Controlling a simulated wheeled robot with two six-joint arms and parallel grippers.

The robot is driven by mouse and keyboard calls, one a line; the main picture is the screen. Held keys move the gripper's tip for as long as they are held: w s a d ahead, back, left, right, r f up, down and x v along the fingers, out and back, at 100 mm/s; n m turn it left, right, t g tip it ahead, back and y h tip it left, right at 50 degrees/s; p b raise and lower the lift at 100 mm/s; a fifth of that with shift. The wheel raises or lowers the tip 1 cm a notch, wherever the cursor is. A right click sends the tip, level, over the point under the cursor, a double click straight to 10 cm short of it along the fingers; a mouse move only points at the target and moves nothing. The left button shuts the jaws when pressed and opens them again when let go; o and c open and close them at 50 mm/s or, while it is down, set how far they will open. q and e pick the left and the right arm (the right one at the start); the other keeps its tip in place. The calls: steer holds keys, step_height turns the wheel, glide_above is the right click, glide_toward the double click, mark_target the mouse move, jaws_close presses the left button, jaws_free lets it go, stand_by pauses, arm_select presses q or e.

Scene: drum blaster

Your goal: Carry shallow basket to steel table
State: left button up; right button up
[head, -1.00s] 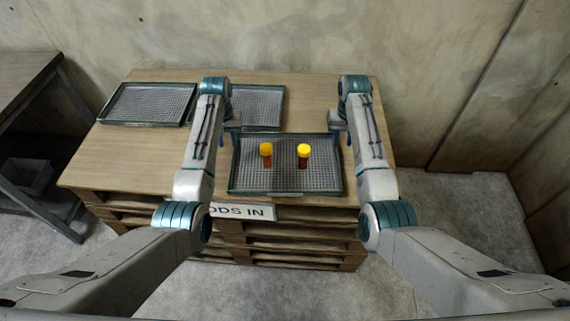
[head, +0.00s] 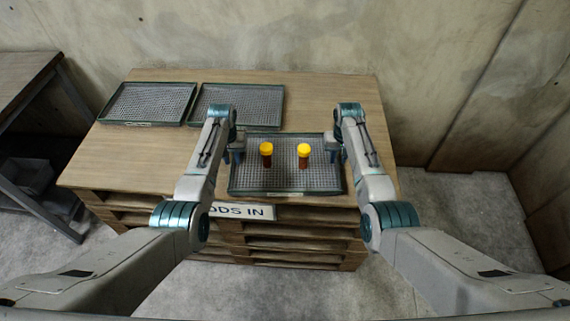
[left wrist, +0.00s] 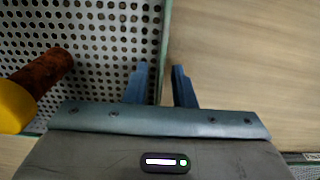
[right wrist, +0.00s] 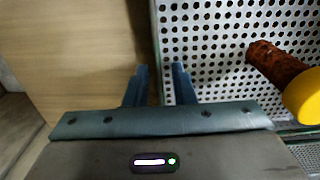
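The shallow basket (head: 286,192), a grey perforated tray with a dark green rim, lies on the wooden pallet-stack top near its front edge. Two orange-brown bottles with yellow caps (head: 266,150) (head: 304,150) stand in it. My left gripper (head: 238,153) is at its left wall; in the left wrist view the open fingers (left wrist: 160,88) are on either side of the rim. My right gripper (head: 332,153) is at its right wall, and in the right wrist view its open fingers (right wrist: 160,85) also straddle the rim. Contact with the wall is unclear.
Two more perforated trays (head: 148,103) (head: 237,105) sit at the back left of the pallet top (head: 130,158). A dark-topped table with metal legs (head: 28,78) stands at the far left, across a floor gap. A concrete wall is behind.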

arm_select(q)
jaws_close()
arm_select(e)
jaws_close()
stand_by(0.9)
arm_select(q)
steer(key=shift+w+r, duration=0.15)
arm_select(e)
steer(key=shift+w+r, duration=0.15)
